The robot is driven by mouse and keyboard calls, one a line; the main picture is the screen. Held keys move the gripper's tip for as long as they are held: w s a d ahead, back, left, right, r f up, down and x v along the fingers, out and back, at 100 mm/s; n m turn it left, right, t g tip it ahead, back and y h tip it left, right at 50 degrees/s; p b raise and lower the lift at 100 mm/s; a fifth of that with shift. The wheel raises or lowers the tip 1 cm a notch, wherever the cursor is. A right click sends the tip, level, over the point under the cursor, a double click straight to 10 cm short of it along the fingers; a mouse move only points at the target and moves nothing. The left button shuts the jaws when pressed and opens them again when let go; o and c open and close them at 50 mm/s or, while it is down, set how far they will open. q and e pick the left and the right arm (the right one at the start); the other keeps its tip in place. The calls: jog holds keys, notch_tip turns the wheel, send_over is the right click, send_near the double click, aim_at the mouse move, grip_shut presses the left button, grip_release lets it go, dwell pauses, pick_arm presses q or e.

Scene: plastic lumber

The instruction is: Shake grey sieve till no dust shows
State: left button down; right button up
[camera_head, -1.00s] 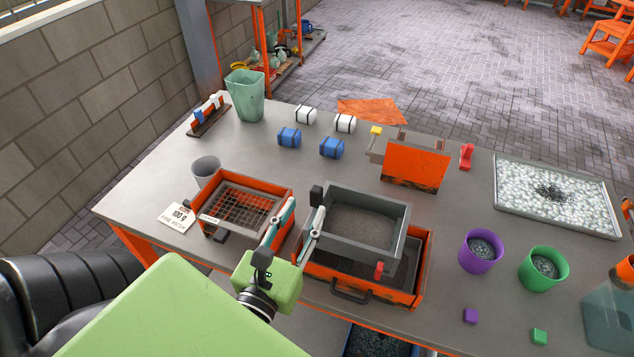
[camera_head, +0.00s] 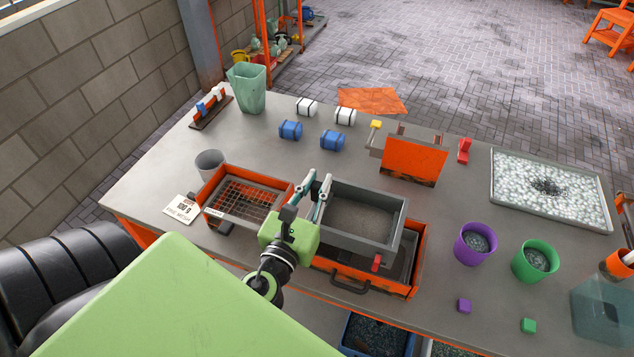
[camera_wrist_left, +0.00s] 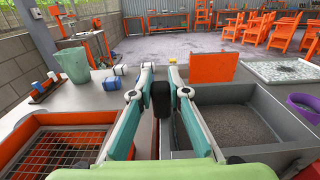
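The grey sieve (camera_head: 403,230) is a square grey frame with a layer of grey-brown dusty grains inside. It rests over an orange box (camera_head: 368,287) with a dark front handle. The sieve also shows in the left wrist view (camera_wrist_left: 258,92). My left gripper (camera_head: 318,184) is at the sieve's left side, its fingers closed in on both sides of the sieve's black grip (camera_wrist_left: 161,100). It looks shut on that grip. My right gripper is not in view.
An orange-framed mesh sieve (camera_head: 288,187) stands close left of my gripper, with a grey cup (camera_head: 209,162) behind. An upright orange panel (camera_head: 413,163) stands behind the grey sieve. Purple (camera_head: 474,244) and green (camera_head: 535,261) cups and a tray of pale pieces (camera_head: 510,190) are right.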

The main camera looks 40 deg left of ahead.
pick_arm(q)
jog(key=shift+w+d+p, duration=0.15)
jog(key=shift+w+d, duration=0.05)
jog(key=shift+d, duration=0.6)
jog(key=shift+w+d+p, duration=0.1)
jog(key=shift+w+d, duration=0.1)
jog(key=shift+d, duration=0.55)
jog(key=shift+w+d+p, duration=0.15)
jog(key=shift+w+d, duration=0.05)
jog(key=shift+d, duration=0.6)
jog(key=c, duration=1.9)
grip_release()
jog(key=shift+a, duration=0.1)
jog(key=v, duration=1.2)
jog(key=shift+s, duration=0.1)
